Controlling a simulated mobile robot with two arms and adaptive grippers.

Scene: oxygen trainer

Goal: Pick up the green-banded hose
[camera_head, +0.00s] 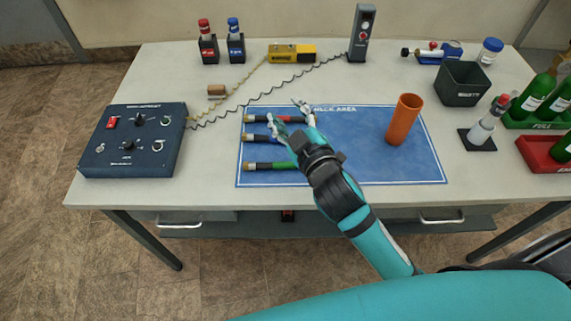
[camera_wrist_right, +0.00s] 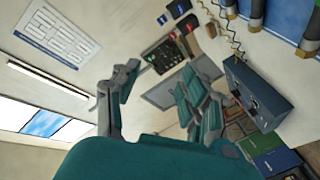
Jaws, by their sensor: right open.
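The green-banded hose (camera_head: 268,166) lies on the blue mat (camera_head: 380,172), nearest its front edge. It is short and black, with a brass end at the left. A blue-banded hose (camera_head: 256,138) and a red-banded hose (camera_head: 262,118) lie behind it. My right gripper (camera_head: 285,113) is open and empty over the mat, beyond the green-banded hose and near the other two hoses' right ends, which it partly hides. Its spread fingers (camera_wrist_right: 158,85) show in the right wrist view, where hose ends (camera_wrist_right: 309,38) appear at the top right with bands unclear. My left gripper is not in view.
An orange cylinder (camera_head: 403,119) stands on the mat's right side. A dark control box (camera_head: 134,140) sits at the left. A dark bin (camera_head: 462,84), a small bottle (camera_head: 487,127) and green bottles (camera_head: 534,97) stand at the right. The mat's front middle is clear.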

